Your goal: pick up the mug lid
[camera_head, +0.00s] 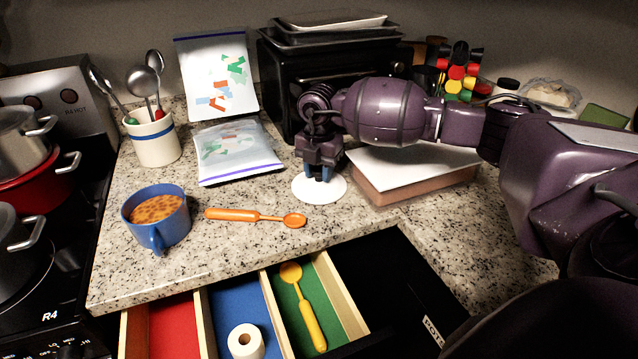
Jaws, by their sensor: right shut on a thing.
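The mug lid (319,191) is a flat white disc near the middle of the counter. My right gripper (320,173) points straight down over it and is shut on it, with the fingertips at the disc's centre. Whether the lid touches the counter or is slightly raised, I cannot tell. A blue mug (172,228) with orange-brown speckled contents stands uncovered at the left of the counter. My left gripper is out of view.
An orange spoon (246,216) lies between mug and lid. A brown box with a white top (400,170) is right of the gripper. Plastic bags (236,155), a utensil crock (153,140) and a black oven (280,95) stand behind. An open drawer (262,300) is in front.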

